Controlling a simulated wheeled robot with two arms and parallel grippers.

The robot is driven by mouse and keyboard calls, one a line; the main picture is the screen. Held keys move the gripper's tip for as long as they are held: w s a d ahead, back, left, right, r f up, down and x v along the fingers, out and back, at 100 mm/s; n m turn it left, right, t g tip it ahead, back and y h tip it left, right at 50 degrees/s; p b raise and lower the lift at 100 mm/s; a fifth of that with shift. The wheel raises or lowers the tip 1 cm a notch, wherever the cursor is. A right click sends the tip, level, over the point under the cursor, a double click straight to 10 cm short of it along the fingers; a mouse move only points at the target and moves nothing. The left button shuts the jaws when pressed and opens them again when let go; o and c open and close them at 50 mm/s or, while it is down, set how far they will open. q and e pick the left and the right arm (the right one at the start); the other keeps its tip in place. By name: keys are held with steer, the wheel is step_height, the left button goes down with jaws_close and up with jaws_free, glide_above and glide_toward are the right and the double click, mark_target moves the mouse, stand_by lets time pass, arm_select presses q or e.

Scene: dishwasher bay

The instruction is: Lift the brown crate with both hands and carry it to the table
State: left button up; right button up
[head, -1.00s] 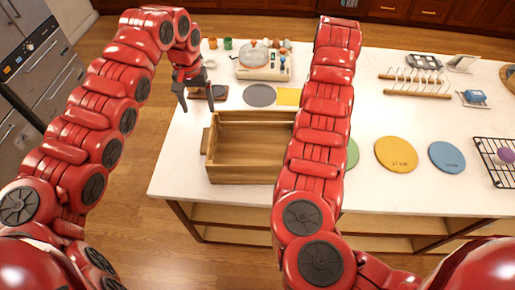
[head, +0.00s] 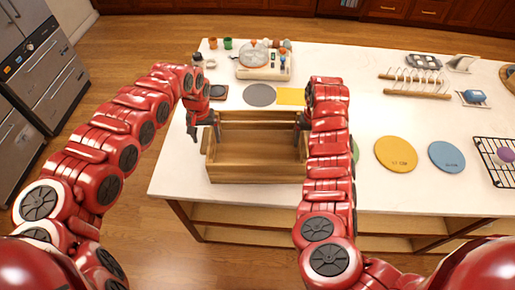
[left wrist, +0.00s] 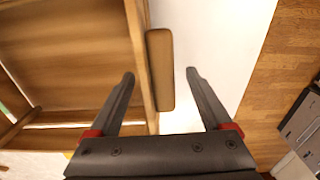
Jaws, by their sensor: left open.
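The brown wooden crate (head: 256,171) stands open and empty-looking on the white-topped table (head: 380,205), near its front left edge. In the left wrist view, the crate's bar handle (left wrist: 160,85) sticks out from its side wall (left wrist: 143,45). My left gripper (head: 205,134) is at the crate's left end. Its jaws are open, with one finger on each side of the handle in the left wrist view, and neither is seen closed on it. My right gripper (head: 299,127) is at the crate's right end, mostly hidden by its own arm; its jaws cannot be made out.
A grey disc (head: 259,94), a yellow square (head: 291,96) and a cooker-like appliance (head: 262,62) lie behind the crate. To the right are a yellow disc (head: 396,154), a blue disc (head: 447,157) and a black wire rack (head: 495,172). Floor is clear at left.

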arm_select(q)
steer(key=shift+f, duration=0.3)
arm_select(e)
steer(key=shift+f, duration=0.25)
arm_select(q)
jaws_close()
arm_select(e)
jaws_close()
